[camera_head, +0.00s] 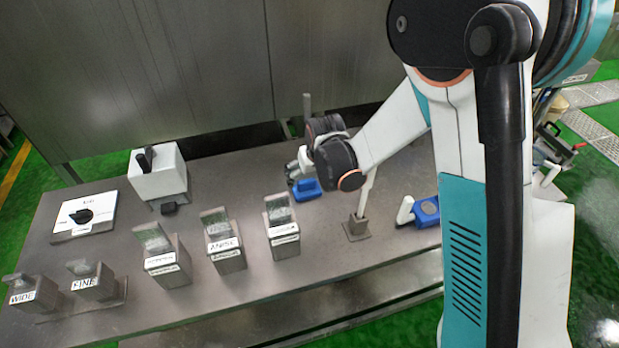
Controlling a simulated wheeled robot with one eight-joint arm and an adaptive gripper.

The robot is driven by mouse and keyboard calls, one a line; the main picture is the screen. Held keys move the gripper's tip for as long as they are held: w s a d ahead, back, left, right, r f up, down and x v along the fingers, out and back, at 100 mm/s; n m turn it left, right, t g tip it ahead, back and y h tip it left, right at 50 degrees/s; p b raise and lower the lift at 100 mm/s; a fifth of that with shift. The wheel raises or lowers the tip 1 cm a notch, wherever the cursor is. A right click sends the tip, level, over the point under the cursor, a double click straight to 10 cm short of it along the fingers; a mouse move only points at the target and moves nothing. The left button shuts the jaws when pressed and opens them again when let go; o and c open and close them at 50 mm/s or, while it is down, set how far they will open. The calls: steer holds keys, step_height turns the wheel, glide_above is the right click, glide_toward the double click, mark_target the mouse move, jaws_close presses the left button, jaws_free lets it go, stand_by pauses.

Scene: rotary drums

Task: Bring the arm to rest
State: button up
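My arm (400,130), white with dark joints, comes in from the right side of the head view and reaches left over the steel table. Its upper part stands large at the right. My gripper (295,170) is at the far end of the arm, low over the back middle of the table. It is small here and partly hidden by the dark wrist joint (338,165). I cannot tell whether its fingers are open or shut. A blue object (307,189) shows just below the gripper; I cannot tell whether they touch.
The steel table (330,265) carries several labelled metal boxes with raised lids, such as one (282,226) in the middle. A white box with a black handle (158,172) and a dial panel (84,216) stand left. A post (357,225) and blue-and-white device (424,211) stand right.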

steer(key=shift+s+r, duration=0.2)
steer(key=shift+r, duration=0.3)
